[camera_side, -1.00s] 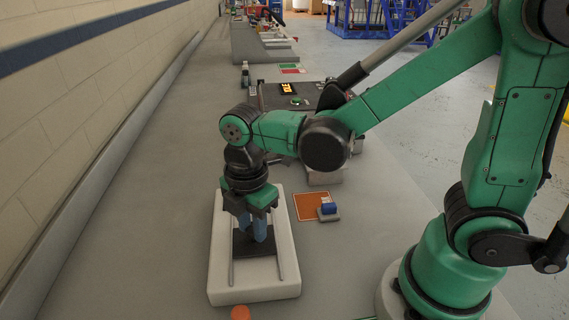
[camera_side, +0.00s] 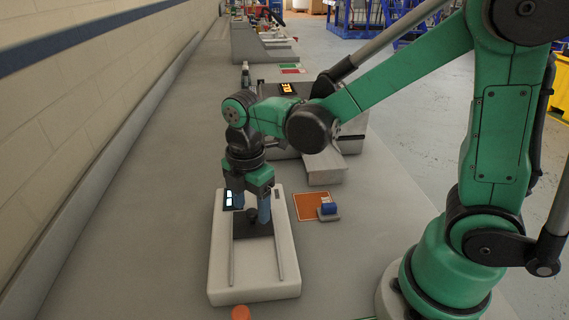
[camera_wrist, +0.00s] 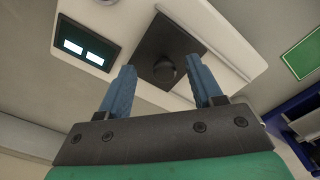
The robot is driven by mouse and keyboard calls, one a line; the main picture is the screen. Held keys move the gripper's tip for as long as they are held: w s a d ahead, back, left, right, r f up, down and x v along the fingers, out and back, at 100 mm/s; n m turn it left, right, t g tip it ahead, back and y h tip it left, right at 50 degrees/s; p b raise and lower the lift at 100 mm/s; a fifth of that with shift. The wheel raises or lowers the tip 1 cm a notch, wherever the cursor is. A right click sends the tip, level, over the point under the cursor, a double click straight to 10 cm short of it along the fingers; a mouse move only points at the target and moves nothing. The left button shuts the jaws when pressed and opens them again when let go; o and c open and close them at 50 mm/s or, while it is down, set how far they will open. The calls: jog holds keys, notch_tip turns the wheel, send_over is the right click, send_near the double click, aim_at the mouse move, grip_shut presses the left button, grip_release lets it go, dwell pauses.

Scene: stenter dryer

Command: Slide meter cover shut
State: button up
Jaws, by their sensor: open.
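The meter is a long white box (camera_side: 219,270) with two thin rails along its top. Its dark square cover (camera_side: 240,232) sits between the rails towards the far half, with a round black knob (camera_side: 252,216) standing on it. The wrist view shows the cover (camera_wrist: 150,42) and knob (camera_wrist: 165,70) clearly. A dark display with two lit windows (camera_side: 229,199) is uncovered beside the cover; it also shows in the wrist view (camera_wrist: 85,46). My gripper (camera_side: 251,210) is open, its blue fingers apart on either side of the knob. Contact cannot be told.
An orange-red panel (camera_side: 307,204) and a small blue-topped block (camera_side: 328,211) lie right of the meter. An orange round object (camera_side: 240,313) is at the near edge. A grey device with a lit display (camera_side: 287,88) stands behind. The bench left of the meter is clear.

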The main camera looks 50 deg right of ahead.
aim_at(252, 209)
jog(key=shift+r, duration=2.75)
jog(key=s+d+m+t, duration=0.1)
jog(key=d+m+t, duration=0.1)
jog(key=m, duration=0.7)
jog(key=s+d+r+m+t, duration=0.1)
jog(key=s+d+m+t, duration=0.1)
jog(key=m+t, duration=0.3)
jog(key=m, duration=0.4)
jog(key=shift+s+d+r, duration=0.15)
jog(key=shift+s+d, duration=0.1)
jog(key=shift+d, duration=0.15)
